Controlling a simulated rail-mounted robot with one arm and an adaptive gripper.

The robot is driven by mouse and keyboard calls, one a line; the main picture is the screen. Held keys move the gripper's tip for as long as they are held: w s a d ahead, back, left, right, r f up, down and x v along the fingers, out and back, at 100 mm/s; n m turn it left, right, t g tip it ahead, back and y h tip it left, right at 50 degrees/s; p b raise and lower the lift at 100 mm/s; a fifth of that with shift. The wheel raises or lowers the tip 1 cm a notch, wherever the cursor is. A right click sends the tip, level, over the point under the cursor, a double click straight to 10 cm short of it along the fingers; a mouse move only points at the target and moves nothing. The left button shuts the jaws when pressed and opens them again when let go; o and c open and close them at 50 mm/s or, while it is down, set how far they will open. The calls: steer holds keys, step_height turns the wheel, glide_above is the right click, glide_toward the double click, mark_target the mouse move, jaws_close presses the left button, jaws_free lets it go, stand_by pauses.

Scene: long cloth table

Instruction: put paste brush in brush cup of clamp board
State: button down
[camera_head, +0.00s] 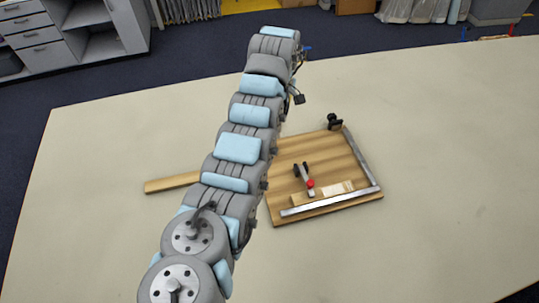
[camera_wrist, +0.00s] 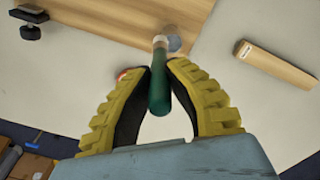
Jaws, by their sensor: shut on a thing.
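The clamp board (camera_head: 325,152), a wooden board with metal bars along two edges, lies right of my arm in the head view. Its wood (camera_wrist: 112,13) also crosses the top of the wrist view. In the wrist view my gripper (camera_wrist: 159,72) is shut on the green handle of the paste brush (camera_wrist: 159,92). The brush's pale end points toward the board's edge. A small grey, round, see-through thing (camera_wrist: 174,43), perhaps the brush cup, shows right beside that end; I cannot tell whether the brush is inside it. My arm hides gripper and brush in the head view.
A toggle clamp with a red tip (camera_head: 310,184) stands over a pale wood piece on the board. A black clamp (camera_head: 334,122) sits at its far corner. A wooden bar (camera_head: 172,183) lies left of my arm. The table's right side (camera_head: 460,150) is clear.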

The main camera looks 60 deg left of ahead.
step_height(320, 180, down, 10)
steer(key=s+a+n+p, duration=0.1)
steer(key=s, duration=0.1)
steer(key=shift+s+a, duration=0.25)
steer(key=shift+a, duration=0.05)
stand_by(0.5)
steer(key=c, duration=1.2)
jaws_free()
steer(key=shift+o, duration=0.2)
step_height(320, 180, up, 12)
steer(key=b, duration=0.1)
